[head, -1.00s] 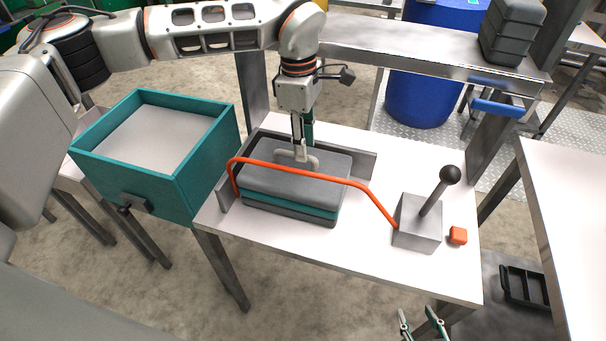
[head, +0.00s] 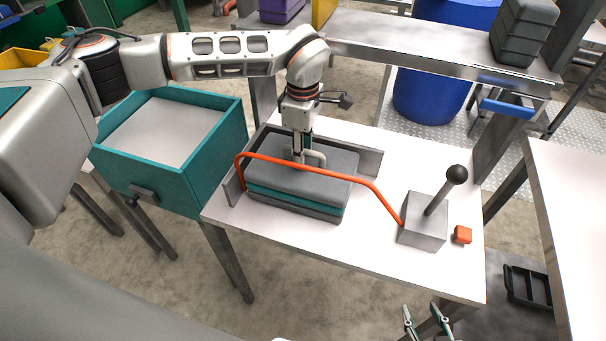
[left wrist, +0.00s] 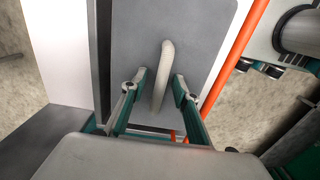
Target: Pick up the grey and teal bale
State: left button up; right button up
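The grey and teal bale (head: 298,190) lies on the white table inside a low grey corner guide. It has a pale loop handle on top, seen in the left wrist view (left wrist: 163,72). My left gripper (head: 300,157) points down at the handle from above. In the left wrist view its two fingers (left wrist: 157,88) stand open on either side of the handle, with gaps visible. My right gripper (head: 428,318) is at the bottom edge of the head view, its fingers apart and empty, away from the bale.
An orange bar (head: 300,167) arches over the bale's front side to a grey lever box (head: 422,222) on the right. A small orange block (head: 463,235) sits beside it. A teal bin (head: 165,182) stands left; a shelf (head: 440,50) runs behind.

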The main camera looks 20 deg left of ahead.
pick_arm(q)
grip_shut()
jog(key=shift+w+r, duration=0.1)
jog(key=shift+r, duration=0.1)
